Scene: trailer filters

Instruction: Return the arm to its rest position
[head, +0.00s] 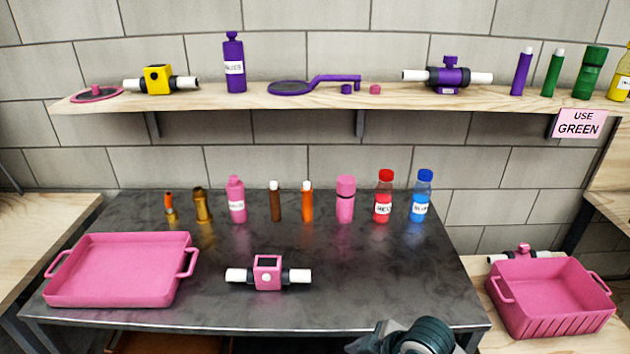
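A dark grey-green, rounded section of one of my arms shows at the bottom edge, right of the middle, in front of the dark table (350,265). It looks like an arm link or joint, and I take it to be my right arm. No gripper fingers show on it. My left arm and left gripper are out of the frame. Nothing held by either gripper is visible.
On the table are a pink tray (120,268), a pink filter housing (267,272) and a row of bottles and tubes (345,199). A pink bin (550,297) stands at right. A wooden shelf (215,99) holds more parts. The table's front right is clear.

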